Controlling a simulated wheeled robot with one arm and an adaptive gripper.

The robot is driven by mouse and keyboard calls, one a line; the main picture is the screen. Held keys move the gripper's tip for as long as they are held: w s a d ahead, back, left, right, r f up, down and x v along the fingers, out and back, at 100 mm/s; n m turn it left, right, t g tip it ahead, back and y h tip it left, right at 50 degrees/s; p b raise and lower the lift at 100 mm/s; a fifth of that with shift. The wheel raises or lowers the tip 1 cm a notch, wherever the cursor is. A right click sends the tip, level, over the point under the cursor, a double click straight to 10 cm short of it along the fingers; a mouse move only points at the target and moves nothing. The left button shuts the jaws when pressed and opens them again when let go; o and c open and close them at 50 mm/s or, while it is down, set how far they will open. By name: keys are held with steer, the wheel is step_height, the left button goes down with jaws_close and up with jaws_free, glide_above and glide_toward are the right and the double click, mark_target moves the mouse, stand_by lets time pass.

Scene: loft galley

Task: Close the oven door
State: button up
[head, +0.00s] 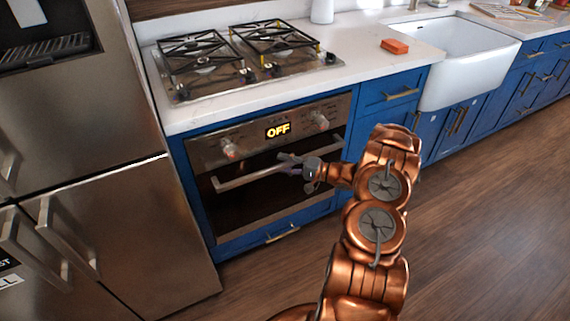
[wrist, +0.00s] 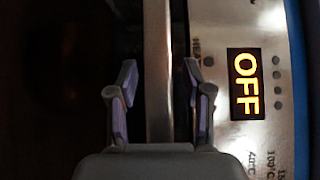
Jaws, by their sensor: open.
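The oven door (head: 262,205) is a dark glass front under the control panel, in the lower cabinet run. Its metal handle bar (head: 245,178) runs across the top of the door. The door looks shut or nearly shut; I cannot tell whether a small gap remains. In the wrist view my gripper (wrist: 160,95) is open, with one finger on each side of the handle bar (wrist: 158,50). The bar lies between the fingers, and neither finger clearly touches it.
The control panel (head: 268,132) with knobs and an "OFF" display is above the door. A steel fridge (head: 110,215) stands close on the left. Blue drawers (head: 388,93) are to the right. A gas cooktop (head: 240,60) is above. The wooden floor (head: 480,230) is clear at right.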

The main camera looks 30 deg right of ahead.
steer(key=v, duration=1.2)
steer(key=shift+f, duration=0.1)
stand_by(0.4)
